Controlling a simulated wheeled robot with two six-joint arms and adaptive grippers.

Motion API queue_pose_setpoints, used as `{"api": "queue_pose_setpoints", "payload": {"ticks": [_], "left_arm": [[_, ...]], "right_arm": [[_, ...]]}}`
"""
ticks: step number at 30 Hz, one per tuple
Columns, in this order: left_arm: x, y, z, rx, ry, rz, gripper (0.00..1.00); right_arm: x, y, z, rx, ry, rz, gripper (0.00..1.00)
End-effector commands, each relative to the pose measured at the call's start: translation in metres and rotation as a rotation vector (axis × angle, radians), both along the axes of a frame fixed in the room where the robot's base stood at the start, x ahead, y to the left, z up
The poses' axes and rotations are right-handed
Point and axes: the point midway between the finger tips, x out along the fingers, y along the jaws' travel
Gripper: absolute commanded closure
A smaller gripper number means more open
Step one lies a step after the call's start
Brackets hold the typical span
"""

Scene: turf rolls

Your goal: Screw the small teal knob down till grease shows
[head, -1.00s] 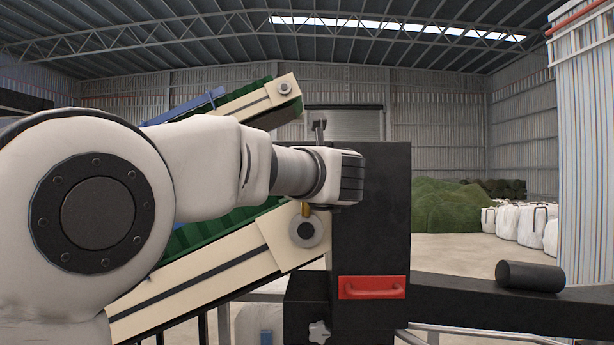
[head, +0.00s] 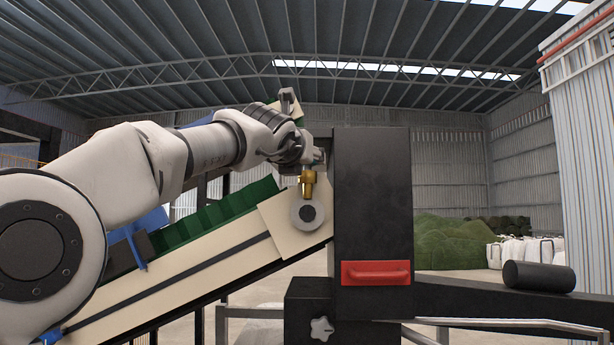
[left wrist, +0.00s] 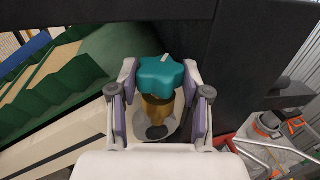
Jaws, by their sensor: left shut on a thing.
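The small teal knob (left wrist: 161,76) has a lobed, star-like shape and sits on top of a brass grease cup (left wrist: 158,108) in the left wrist view. In the head view the brass cup (head: 307,184) stands above a round pale bearing (head: 308,213) at the conveyor's upper end, while the knob is hidden behind my gripper. My left gripper (left wrist: 160,72) has one finger on each side of the knob and is shut on it. In the head view my left gripper (head: 312,153) is just above the brass cup, partly hidden. My right gripper is in neither current view.
A tall black housing (head: 372,200) with a red handle (head: 376,272) stands right beside the gripper. The green-belted conveyor (head: 215,220) slopes up from the left. A black beam (head: 470,294) carrying a dark cylinder (head: 539,276) extends right.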

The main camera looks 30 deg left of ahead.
Motion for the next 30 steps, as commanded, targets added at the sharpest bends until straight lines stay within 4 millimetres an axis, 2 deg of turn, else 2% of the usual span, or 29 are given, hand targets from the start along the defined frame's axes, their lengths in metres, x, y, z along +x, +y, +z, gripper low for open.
{"api": "queue_pose_setpoints", "payload": {"ticks": [7,19,20,21,22,30], "left_arm": [[-0.0022,0.0012,0.0026,0.002,-0.007,-0.072,0.87],[-0.0020,0.0008,0.0022,0.004,-0.003,-0.083,0.87],[-0.0019,0.0007,0.0021,0.004,-0.003,-0.083,0.49],[-0.0018,0.0008,0.0020,0.004,-0.003,-0.083,0.35],[-0.0018,0.0008,0.0018,0.004,-0.003,-0.083,0.27],[-0.0012,0.0008,0.0005,0.003,0.000,-0.082,0.27]], "right_arm": [[0.0001,0.0000,-0.0062,0.000,0.000,0.000,0.60],[0.0001,-0.0001,-0.0065,0.000,0.000,0.000,0.60],[0.0001,-0.0001,-0.0065,0.000,0.000,0.000,0.60],[0.0000,-0.0001,-0.0065,0.000,0.000,0.000,0.60],[0.0000,-0.0001,-0.0065,0.000,0.000,0.000,0.60],[0.0000,-0.0001,-0.0067,0.000,0.000,0.000,0.60]]}}
